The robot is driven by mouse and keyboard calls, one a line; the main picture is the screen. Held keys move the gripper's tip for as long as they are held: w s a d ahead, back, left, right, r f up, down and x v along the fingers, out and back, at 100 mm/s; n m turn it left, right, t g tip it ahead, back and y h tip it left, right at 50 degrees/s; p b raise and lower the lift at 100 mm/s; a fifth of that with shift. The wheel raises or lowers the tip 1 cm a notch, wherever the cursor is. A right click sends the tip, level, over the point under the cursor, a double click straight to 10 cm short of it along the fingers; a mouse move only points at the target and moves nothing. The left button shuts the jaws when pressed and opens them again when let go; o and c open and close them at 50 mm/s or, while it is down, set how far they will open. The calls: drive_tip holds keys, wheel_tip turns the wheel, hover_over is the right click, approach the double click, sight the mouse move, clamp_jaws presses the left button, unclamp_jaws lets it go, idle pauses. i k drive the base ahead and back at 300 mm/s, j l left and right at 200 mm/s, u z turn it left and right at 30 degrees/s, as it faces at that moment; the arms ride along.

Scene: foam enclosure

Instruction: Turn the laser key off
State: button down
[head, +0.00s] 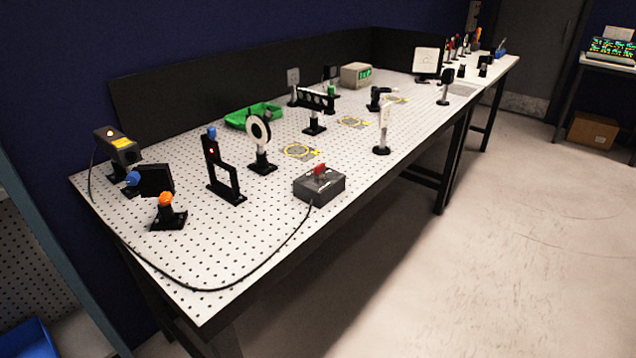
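A dark grey control box (320,187) sits near the front edge of the perforated white table (245,243). A black cable runs from the box along the front edge and around the table's left end. A box-shaped laser unit (120,150) with a lit orange-red light stands at the far left of the table. My gripper is not in view.
Optic mounts stand around the box: a black frame with a blue knob (221,170), a round white-ringed mount (260,140), an orange-knobbed post (168,212) and a white post (384,130). A green tray (254,117) lies behind. The floor (450,270) in front is clear.

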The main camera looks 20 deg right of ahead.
sight(318, 170)
drive_tip(key=i+j+z, duration=0.1)
drive_tip(key=z, duration=0.25)
drive_tip(key=i+j+z, duration=0.1)
drive_tip(key=z, duration=0.25)
drive_tip(key=j+z, duration=0.35)
drive_tip(key=i+z, duration=0.1)
drive_tip(key=i, duration=0.3)
